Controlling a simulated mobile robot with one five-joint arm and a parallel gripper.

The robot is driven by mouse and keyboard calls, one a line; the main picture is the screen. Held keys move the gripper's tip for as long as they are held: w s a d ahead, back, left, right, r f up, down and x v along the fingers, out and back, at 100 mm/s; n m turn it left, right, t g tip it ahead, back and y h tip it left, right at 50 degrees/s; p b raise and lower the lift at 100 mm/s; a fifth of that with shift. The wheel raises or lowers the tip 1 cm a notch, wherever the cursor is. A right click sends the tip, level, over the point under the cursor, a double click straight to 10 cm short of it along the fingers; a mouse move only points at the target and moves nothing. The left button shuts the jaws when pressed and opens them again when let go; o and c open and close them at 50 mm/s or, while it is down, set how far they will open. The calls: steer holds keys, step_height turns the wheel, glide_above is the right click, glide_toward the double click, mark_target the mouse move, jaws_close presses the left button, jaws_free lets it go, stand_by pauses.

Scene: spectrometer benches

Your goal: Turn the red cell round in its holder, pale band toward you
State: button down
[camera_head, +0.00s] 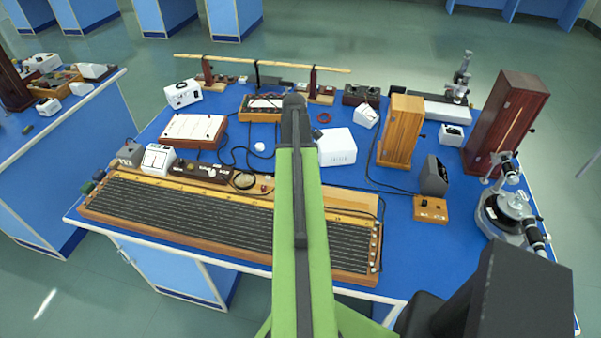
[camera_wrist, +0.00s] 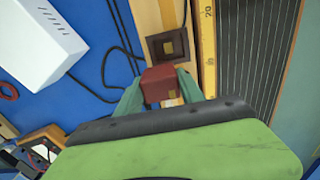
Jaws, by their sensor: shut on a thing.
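The red cell (camera_wrist: 160,78) is a small block between the two teal fingers of my gripper (camera_wrist: 158,88) in the wrist view. My gripper is shut on it. A small pale orange patch (camera_wrist: 173,94) shows on the cell's lower right edge, near the right finger. A dark square holder (camera_wrist: 153,46) with a tan opening lies just beyond the cell in the picture, on a wooden board (camera_wrist: 148,15). The opening shows no cell in it. I cannot tell how high the cell is above the board. In the head view my arm hides the gripper and cell.
A yellow ruler (camera_wrist: 207,50) and a dark lined board (camera_wrist: 255,50) lie right of the holder. A white box (camera_wrist: 35,40) and black cables (camera_wrist: 118,40) lie left.

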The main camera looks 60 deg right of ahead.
steer(key=w+d+r+p, duration=0.3)
steer(key=w+r+p, duration=0.3)
steer(key=w+r, duration=0.1)
steer(key=shift+r, duration=0.35)
